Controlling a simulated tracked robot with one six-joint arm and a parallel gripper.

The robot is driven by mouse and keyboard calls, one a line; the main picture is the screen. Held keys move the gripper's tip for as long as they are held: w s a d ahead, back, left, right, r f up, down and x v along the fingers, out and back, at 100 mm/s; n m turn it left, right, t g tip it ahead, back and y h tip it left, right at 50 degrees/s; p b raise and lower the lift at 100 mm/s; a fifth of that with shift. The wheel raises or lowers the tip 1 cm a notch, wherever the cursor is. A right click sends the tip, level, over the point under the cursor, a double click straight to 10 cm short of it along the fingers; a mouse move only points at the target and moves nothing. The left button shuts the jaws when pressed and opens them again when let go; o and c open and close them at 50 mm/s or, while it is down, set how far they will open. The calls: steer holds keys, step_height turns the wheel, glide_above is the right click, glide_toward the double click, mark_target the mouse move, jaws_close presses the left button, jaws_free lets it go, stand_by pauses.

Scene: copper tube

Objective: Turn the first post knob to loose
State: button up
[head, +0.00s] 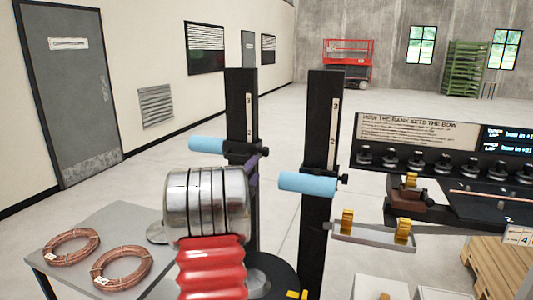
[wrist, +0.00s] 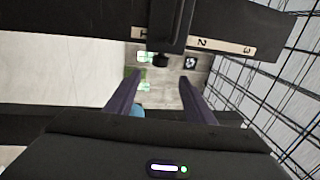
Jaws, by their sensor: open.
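Two upright black posts stand ahead in the head view, the left post (head: 241,110) and the right post (head: 320,150). Each has a white numbered strip and a light blue roller on a slide. A small dark knob (head: 264,151) sticks out right of the left post's slide; another knob (head: 343,179) sits on the right post. My gripper (wrist: 161,80) is open and empty in the wrist view. A small dark knob (wrist: 160,60) appears between its fingertips, beside a post lying across that view. I cannot tell how far ahead it is. In the head view my wrist hides most of the gripper.
A grey table (head: 118,214) with two copper coils stands at left. A dark bench (head: 480,200) with several black knobs and a sign is at right. A grey bracket (head: 375,236) with yellow parts sits beside the right post. A pallet (head: 500,265) lies lower right.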

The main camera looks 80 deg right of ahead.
mark_target(264, 154)
steer(key=shift+d, duration=0.15)
steer(key=shift+s+d+r, duration=0.2)
steer(key=shift+d+r, duration=0.15)
steer(key=shift+d, duration=1.85)
steer(key=shift+s+d+r, duration=0.2)
steer(key=shift+d+r, duration=0.15)
steer(key=shift+d, duration=1.9)
steer(key=shift+s+d+r, duration=0.2)
steer(key=shift+d+r, duration=0.15)
steer(key=shift+d, duration=1.85)
steer(key=shift+c, duration=0.2)
